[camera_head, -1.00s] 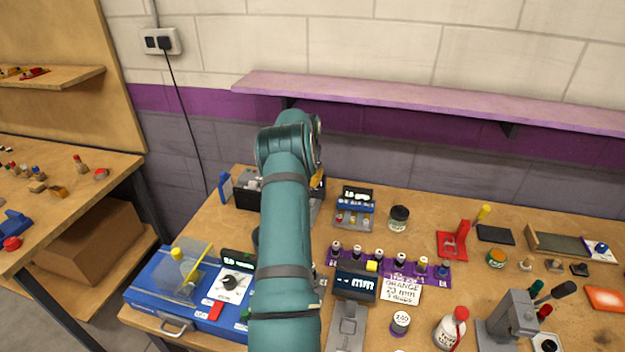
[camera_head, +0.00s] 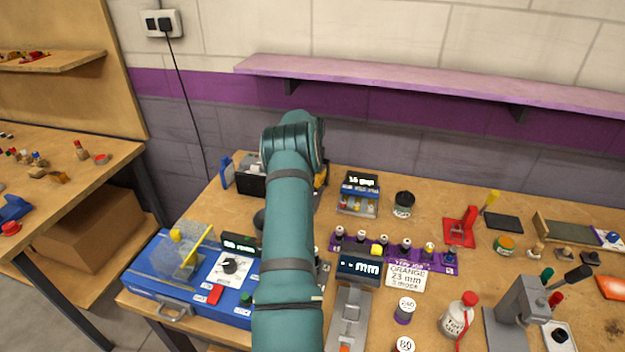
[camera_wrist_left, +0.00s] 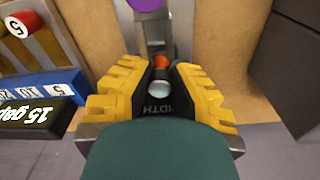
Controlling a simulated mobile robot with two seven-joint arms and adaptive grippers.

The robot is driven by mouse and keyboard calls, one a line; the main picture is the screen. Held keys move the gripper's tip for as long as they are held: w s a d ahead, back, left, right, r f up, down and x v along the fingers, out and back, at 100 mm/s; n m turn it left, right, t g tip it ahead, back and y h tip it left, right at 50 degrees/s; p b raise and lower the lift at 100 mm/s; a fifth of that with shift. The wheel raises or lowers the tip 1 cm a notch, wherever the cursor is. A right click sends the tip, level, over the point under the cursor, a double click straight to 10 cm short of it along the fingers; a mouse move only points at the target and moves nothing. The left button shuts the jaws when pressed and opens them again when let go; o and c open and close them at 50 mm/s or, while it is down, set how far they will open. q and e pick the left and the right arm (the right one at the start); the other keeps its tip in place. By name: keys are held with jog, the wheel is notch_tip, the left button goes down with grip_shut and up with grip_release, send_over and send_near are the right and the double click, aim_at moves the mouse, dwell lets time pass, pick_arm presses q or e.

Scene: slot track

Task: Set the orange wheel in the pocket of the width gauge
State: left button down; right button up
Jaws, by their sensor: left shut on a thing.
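My left gripper (camera_wrist_left: 159,75) has yellow ribbed fingers, shut on the orange wheel (camera_wrist_left: 160,62); only a small orange part of the wheel shows between the fingertips. A dark part with partly covered lettering ending in "IDTH", seemingly the width gauge (camera_wrist_left: 158,107), shows between the fingers, with a pale round piece near it. Whether the wheel touches the gauge or sits in its pocket cannot be told. My right gripper is not in view.
A blue gap display (camera_head: 360,185) stands close by, also at the left of the wrist view (camera_wrist_left: 40,112). A dark block (camera_wrist_left: 290,60) is at the wrist view's right. A "mm" display (camera_head: 360,268), a purple rack (camera_head: 335,243) and a blue machine (camera_head: 150,282) stand nearer the front.

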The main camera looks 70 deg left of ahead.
pick_arm(q)
jog(key=shift+f, duration=0.15)
dwell(0.5)
jog(key=c, duration=1)
grip_release()
jog(key=r, duration=1.2)
jog(key=shift+s+d, duration=0.2)
